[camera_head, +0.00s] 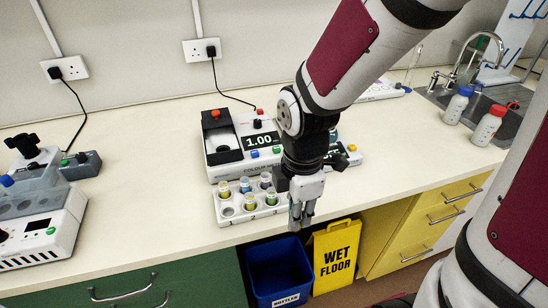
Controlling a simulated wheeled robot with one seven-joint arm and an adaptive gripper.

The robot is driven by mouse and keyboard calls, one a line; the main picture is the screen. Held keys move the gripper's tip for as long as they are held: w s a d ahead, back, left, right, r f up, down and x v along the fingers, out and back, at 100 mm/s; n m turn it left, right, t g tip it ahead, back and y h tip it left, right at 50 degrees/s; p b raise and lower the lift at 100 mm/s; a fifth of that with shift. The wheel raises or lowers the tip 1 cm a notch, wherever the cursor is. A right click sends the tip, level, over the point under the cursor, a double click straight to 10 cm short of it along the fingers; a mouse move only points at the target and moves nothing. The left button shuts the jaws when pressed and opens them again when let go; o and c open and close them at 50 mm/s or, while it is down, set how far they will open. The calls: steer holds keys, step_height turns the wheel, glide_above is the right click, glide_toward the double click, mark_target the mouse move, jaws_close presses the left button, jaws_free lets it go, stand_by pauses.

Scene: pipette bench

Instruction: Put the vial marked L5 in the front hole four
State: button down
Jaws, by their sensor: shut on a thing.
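A white vial rack (238,217) stands near the front edge of the bench, with vials in its back and front rows. Two capped vials in the front row are a left one (249,202) and a right one (271,198). The front-left hole (227,212) is empty. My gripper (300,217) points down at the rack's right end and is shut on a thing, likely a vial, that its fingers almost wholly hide. The fingers and wrist also cover the right end of the rack. The vial markings are too small to read, so I cannot tell which is L5.
A colour meter (234,154) reading 1.00 stands right behind the rack. A blue bin (280,270) and a yellow wet-floor sign (335,253) stand below the bench edge. The bench (140,180) is clear left of the rack.

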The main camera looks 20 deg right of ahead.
steer(key=shift+w+d+f, duration=0.6)
steer(key=shift+w+f, duration=0.15)
steer(key=shift+w, duration=1.1)
steer(key=shift+w+d+f, duration=0.6)
steer(key=shift+w+f, duration=0.2)
steer(key=shift+w, duration=1.1)
steer(key=shift+w+d+f, duration=0.6)
steer(key=shift+w+f, duration=0.15)
steer(key=shift+w, duration=1.1)
steer(key=shift+f, duration=0.15)
steer(key=shift+f, duration=0.15)
steer(key=c, duration=1.5)
jaws_free()
steer(key=shift+o, duration=0.2)
